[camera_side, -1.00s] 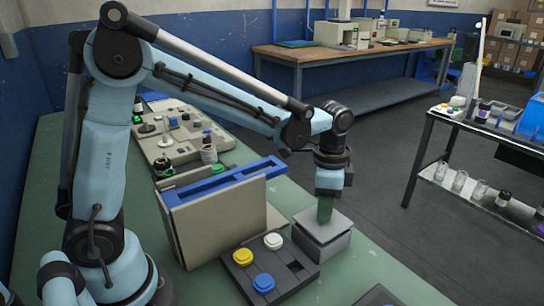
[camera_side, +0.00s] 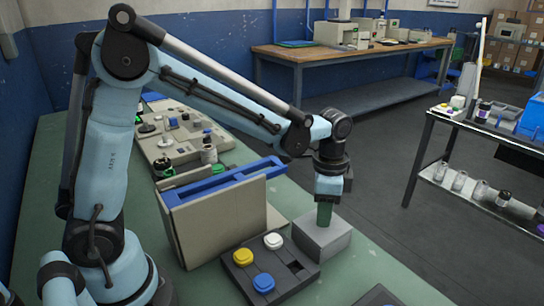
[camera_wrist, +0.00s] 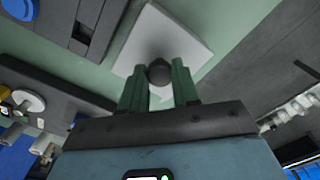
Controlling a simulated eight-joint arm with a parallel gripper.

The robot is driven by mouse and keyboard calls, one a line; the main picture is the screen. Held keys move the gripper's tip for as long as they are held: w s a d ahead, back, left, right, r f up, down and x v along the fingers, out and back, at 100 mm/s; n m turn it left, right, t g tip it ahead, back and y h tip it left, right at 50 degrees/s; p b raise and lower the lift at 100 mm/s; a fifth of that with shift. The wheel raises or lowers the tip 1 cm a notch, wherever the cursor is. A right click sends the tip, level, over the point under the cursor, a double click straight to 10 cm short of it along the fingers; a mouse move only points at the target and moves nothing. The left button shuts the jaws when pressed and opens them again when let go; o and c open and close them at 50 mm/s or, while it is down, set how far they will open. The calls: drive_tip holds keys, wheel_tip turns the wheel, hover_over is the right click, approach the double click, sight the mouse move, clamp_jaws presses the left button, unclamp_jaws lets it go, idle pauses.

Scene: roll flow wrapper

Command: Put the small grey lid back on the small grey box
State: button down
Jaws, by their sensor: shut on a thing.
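The small grey box (camera_side: 328,251) stands on the green bench near its right edge, beside the button panel. The small grey lid (camera_side: 303,231) sits level on top of it, and its edges look lined up with the box. In the wrist view the lid (camera_wrist: 183,38) is a pale square with a dark round knob (camera_wrist: 159,71). My gripper (camera_side: 324,222) points straight down over the lid, and its green fingers are shut on the knob. The fingers hide part of the lid's top. The inside of the box is covered.
A dark panel (camera_side: 240,276) with yellow, blue and white buttons lies just left of the box. A beige housing with a blue top bar (camera_side: 222,185) stands behind it. The bench's right edge is close to the box.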

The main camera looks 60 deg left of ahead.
drive_tip(key=shift+c, duration=1.3)
unclamp_jaws()
drive_tip(key=shift+r, duration=4.05)
drive_tip(key=shift+f, duration=0.15)
drive_tip(key=shift+f, duration=3.85)
drive_tip(key=shift+r, duration=0.15)
